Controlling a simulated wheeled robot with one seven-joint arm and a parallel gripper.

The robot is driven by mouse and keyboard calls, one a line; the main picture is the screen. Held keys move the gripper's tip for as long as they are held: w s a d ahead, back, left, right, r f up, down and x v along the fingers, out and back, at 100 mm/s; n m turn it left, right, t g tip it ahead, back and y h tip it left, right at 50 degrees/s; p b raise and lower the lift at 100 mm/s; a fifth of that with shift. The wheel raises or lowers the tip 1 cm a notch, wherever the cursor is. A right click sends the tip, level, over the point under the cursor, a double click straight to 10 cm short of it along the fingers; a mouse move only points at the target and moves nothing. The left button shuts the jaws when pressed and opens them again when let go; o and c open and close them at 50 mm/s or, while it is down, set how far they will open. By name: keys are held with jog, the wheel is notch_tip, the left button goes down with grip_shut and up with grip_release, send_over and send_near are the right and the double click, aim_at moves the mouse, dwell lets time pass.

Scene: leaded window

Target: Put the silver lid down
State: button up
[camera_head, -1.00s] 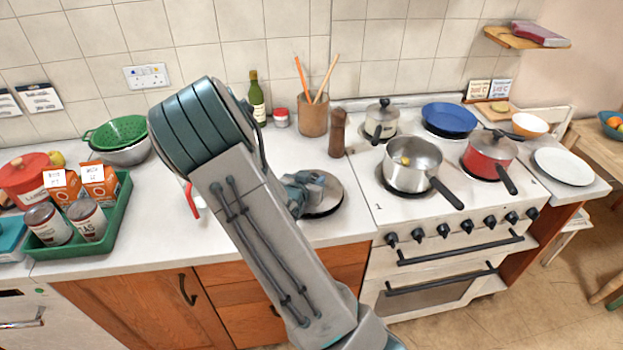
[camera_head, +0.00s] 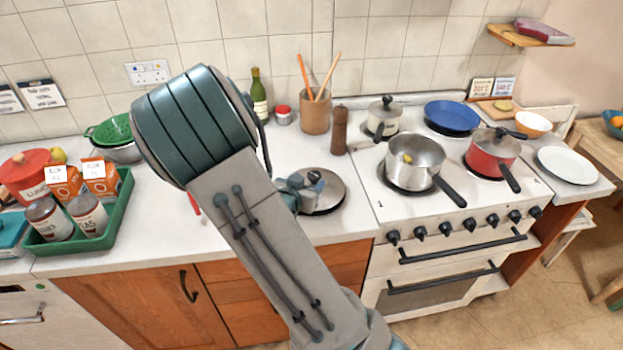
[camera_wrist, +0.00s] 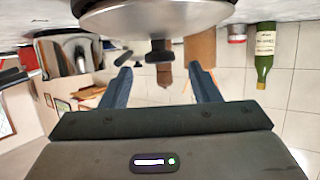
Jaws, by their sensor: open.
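The silver lid (camera_head: 328,197) lies on the white worktop just left of the stove. In the wrist view, which is upside down, its shiny disc (camera_wrist: 155,16) is at the top edge, with its dark knob (camera_wrist: 158,52) pointing into the space ahead of my fingers. My gripper (camera_wrist: 160,68) is open, its two blue fingers apart on either side of the knob's line and not touching it. In the head view my gripper (camera_head: 298,190) is at the lid's left side, partly hidden by my arm. The silver saucepan (camera_head: 416,158) on the stove is uncovered.
A pepper mill (camera_head: 339,132), utensil pot (camera_head: 315,112) and green bottle (camera_head: 259,98) stand behind the lid. A green tray (camera_head: 125,190) with cartons and tins is at left. A red pan (camera_head: 488,155) and blue pan (camera_head: 452,117) are on the stove.

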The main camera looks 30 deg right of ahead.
jog(key=s+a+r+n+g+y, duration=0.1)
jog(key=s+a+r+n+y, duration=0.2)
jog(key=a+y, duration=0.4)
jog(key=s+a+r+n+y, duration=0.2)
jog(key=s+a+r+y, duration=0.15)
jog(key=a, duration=0.55)
jog(key=s+d+r+n+g, duration=0.2)
jog(key=s+r, duration=0.1)
jog(key=s, duration=0.5)
jog(key=s+d+r+n+g, duration=0.1)
jog(key=s+r, duration=0.3)
jog(key=s, duration=0.4)
jog(key=shift+d+r+n+g, duration=0.2)
jog(key=shift+d+n+g, duration=0.2)
jog(key=shift+n+g, duration=0.45)
